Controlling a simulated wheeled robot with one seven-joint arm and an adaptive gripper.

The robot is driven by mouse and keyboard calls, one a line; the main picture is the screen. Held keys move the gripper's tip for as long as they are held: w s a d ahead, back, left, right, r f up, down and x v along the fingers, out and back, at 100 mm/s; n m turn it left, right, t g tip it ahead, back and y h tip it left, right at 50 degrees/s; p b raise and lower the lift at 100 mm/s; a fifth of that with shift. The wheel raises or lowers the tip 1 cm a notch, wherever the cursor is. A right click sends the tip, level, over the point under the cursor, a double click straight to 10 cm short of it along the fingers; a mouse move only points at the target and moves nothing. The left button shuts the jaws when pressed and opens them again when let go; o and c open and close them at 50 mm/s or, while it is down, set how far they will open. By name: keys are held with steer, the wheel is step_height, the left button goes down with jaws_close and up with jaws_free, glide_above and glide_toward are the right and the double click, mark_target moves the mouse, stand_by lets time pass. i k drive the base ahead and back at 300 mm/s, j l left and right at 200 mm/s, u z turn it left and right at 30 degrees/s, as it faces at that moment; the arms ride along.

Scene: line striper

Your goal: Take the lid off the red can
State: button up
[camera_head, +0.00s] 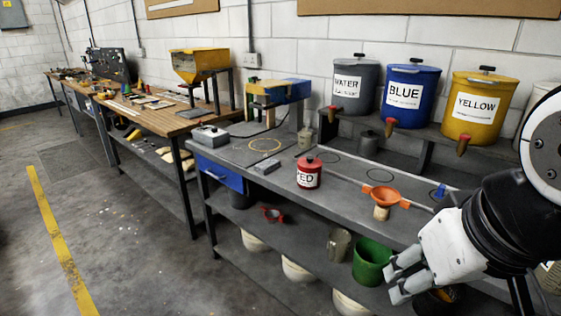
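The red can (308,178) stands upright on the grey workbench, its white label partly readable as "RED". Its lid (308,164) is on top, with a small knob. My gripper (391,284) is at the lower right, in front of the bench and apart from the can. Its fingers point left, with a gap between the tips. I see nothing between them.
An orange funnel (385,196) stands on the bench right of the can. A grey block (266,167) lies to its left. Water, blue (409,95) and yellow containers stand on a raised shelf behind. A green bucket (371,263) is on the lower shelf near my gripper.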

mark_target(310, 162)
steer(key=i+j+z, duration=0.15)
steer(key=i+j, duration=0.15)
steer(key=i+j+z, duration=0.1)
steer(key=i+j, duration=0.25)
steer(key=i+j+z, duration=0.15)
steer(key=i+j, duration=0.15)
steer(key=i+j+z, duration=0.1)
steer(key=i+j, duration=0.2)
steer(key=j, duration=0.2)
steer(key=i+j+z, duration=0.15)
steer(key=j, duration=0.25)
steer(key=i+j+z, duration=0.1)
steer(key=i+j, duration=0.25)
steer(key=i+j+z, duration=0.15)
steer(key=j, duration=0.45)
steer(key=i+j+z, duration=0.1)
steer(key=i+j, duration=0.15)
steer(key=j, duration=0.25)
